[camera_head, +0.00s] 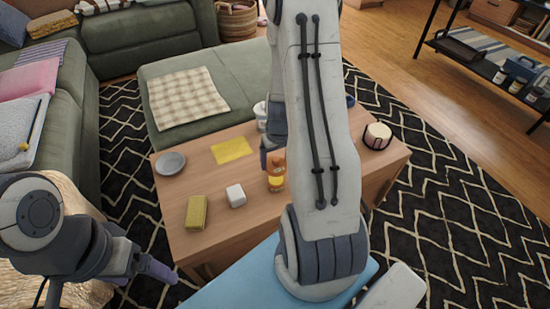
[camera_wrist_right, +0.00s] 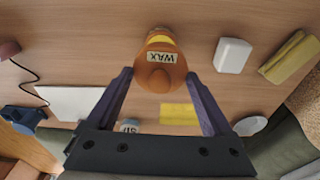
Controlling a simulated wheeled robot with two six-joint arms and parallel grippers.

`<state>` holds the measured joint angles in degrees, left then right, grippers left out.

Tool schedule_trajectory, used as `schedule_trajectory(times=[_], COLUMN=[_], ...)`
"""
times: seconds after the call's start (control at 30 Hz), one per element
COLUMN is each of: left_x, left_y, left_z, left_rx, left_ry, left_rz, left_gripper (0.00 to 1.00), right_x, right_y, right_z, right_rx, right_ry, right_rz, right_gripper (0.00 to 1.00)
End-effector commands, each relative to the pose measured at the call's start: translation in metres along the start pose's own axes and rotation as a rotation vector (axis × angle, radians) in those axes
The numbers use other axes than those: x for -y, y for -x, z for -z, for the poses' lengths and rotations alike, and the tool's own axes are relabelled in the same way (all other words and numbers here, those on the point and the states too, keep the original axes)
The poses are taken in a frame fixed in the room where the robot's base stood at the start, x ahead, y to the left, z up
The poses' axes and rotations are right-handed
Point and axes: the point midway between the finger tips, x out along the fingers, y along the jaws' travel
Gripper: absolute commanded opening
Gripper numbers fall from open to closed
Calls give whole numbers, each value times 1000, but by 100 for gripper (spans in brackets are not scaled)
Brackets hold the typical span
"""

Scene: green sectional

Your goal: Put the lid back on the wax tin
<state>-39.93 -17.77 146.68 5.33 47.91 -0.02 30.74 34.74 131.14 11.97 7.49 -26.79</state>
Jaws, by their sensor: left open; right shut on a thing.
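The orange wax tin (camera_head: 276,182) with a yellow band stands upright on the wooden coffee table. In the right wrist view its orange body and WAX label (camera_wrist_right: 162,57) show. A rounded orange lid (camera_wrist_right: 160,78) with a knob is between the fingers of my right gripper (camera_wrist_right: 158,76), which is shut on it. The lid lines up with the tin; I cannot tell whether it is seated or just above. In the head view my right arm covers most of that gripper. My left gripper (camera_head: 158,272) is open and empty, low beside the table's left front edge.
On the table (camera_head: 174,230) are a yellow sponge (camera_head: 196,212), a white block (camera_head: 236,196), a grey dish (camera_head: 171,163), a yellow sheet (camera_head: 232,150) and a candle holder (camera_head: 377,136). The front left tabletop is partly clear. A green ottoman (camera_head: 165,70) stands behind.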

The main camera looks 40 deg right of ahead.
Motion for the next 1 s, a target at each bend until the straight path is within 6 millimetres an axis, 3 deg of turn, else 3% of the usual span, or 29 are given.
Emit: schedule_trajectory(times=[0.43, 1.0], left_x=[3, 4], left_y=[-44, -49], left_z=[-2, -2], left_rx=[0, 0], left_ry=[0, 0], left_rz=[0, 0], left_gripper=[91, 91], right_x=[0, 0], right_y=[-46, -51], right_z=[-6, -6], right_rx=[0, 0], right_ry=[0, 0], right_rz=[0, 0], right_gripper=[34, 34])
